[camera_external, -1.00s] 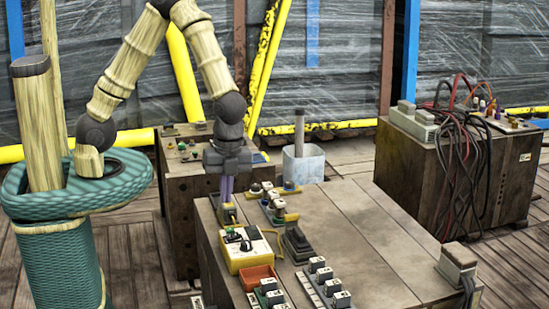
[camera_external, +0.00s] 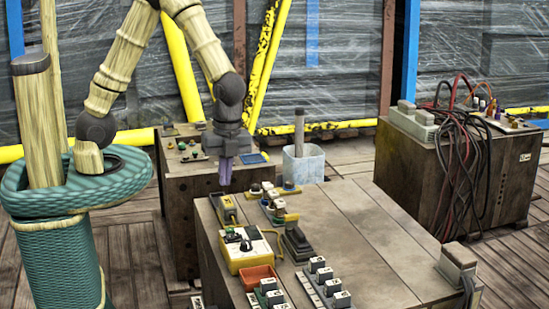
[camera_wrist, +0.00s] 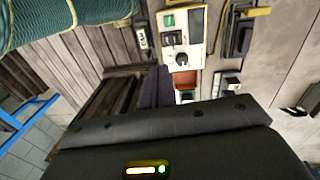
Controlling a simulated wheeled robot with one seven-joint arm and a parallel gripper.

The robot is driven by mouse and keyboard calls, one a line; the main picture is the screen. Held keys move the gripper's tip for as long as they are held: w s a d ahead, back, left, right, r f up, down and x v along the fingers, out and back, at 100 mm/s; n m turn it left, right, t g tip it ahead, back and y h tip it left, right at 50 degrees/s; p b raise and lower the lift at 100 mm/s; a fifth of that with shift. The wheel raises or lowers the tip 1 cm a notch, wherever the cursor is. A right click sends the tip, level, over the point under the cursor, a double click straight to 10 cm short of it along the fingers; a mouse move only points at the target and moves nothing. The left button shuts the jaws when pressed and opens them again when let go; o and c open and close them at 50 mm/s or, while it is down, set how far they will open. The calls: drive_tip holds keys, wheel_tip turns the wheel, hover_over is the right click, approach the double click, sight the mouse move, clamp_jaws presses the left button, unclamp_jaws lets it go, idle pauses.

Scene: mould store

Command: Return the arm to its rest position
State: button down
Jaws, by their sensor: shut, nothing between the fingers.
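My gripper (camera_external: 225,171) hangs below my bent arm with its purple fingers pointing down. The fingers are together with nothing between them. In the external view it is in front of the back left wooden crate and above the left edge of the front bench (camera_external: 370,240), apart from the items there. In the wrist view my gripper's fingers (camera_wrist: 155,88) show as a dark shape over the gap beside the bench. A yellow-and-white control box (camera_external: 246,250) stands on the bench's left side; it also shows in the wrist view (camera_wrist: 183,40).
A yellow tester (camera_external: 227,210), an orange tray (camera_external: 258,277) and several small switches lie on the bench's left side. A pale bin (camera_external: 303,165) holding a grey rod stands behind. A crate with cables (camera_external: 455,165) stands at right. The bench's right half is mostly clear.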

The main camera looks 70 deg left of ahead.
drive_tip(key=s+a+r+n+t+p, duration=0.1)
drive_tip(key=a+r+n, duration=0.3)
drive_tip(key=a+n, duration=0.4)
drive_tip(key=s+a+r+n+t+p, duration=0.1)
drive_tip(key=a+r+n+p, duration=0.3)
drive_tip(key=a+n, duration=0.5)
drive_tip(key=shift+a+r+t, duration=0.4)
drive_tip(key=shift+a+t, duration=0.3)
drive_tip(key=shift+w, duration=0.1)
idle(0.6)
